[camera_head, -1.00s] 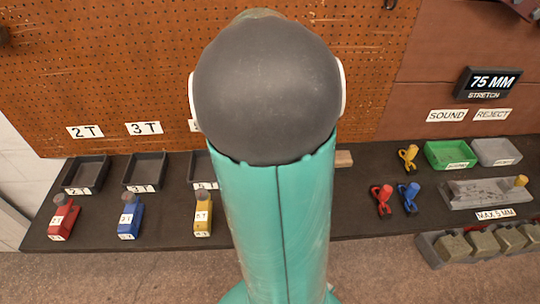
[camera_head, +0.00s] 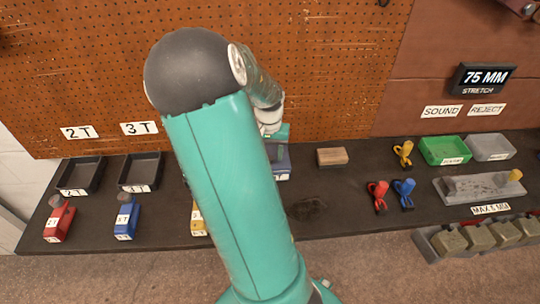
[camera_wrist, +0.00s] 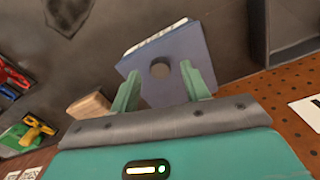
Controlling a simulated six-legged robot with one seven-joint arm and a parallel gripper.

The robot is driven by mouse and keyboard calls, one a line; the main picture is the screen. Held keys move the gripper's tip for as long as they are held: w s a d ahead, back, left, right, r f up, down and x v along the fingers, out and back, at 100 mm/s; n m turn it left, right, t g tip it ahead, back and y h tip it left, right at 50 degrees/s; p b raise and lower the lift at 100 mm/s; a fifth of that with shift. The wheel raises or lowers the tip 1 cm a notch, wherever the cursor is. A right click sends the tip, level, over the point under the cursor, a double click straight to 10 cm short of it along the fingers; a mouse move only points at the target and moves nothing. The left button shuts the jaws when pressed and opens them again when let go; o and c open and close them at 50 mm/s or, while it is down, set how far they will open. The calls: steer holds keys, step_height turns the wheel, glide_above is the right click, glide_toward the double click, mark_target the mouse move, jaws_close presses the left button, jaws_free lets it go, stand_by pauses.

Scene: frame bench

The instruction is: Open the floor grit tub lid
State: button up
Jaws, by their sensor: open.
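A blue-grey box-like tub (camera_head: 281,162) with a white label stands on the bench, partly hidden behind my arm. I take it for the grit tub, though its label is unreadable. In the wrist view its flat blue-grey top (camera_wrist: 187,52) carries a dark round knob (camera_wrist: 160,68). The top looks closed. My gripper (camera_wrist: 162,86) is open, its two green fingers to either side of the knob in that picture. I cannot tell whether they touch it or how high they are. In the head view my gripper (camera_head: 277,133) shows just above the tub.
A wooden block (camera_head: 332,157) lies right of the tub. Black trays (camera_head: 140,187) and red and blue weights (camera_head: 126,220) are at the left. Shackle-like pieces (camera_head: 403,193), a green bin (camera_head: 446,164) and a grey bin are at the right. A pegboard (camera_head: 330,60) rises behind.

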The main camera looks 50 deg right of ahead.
steer(key=shift+f, duration=0.95)
jaws_close()
steer(key=shift+r, duration=0.1)
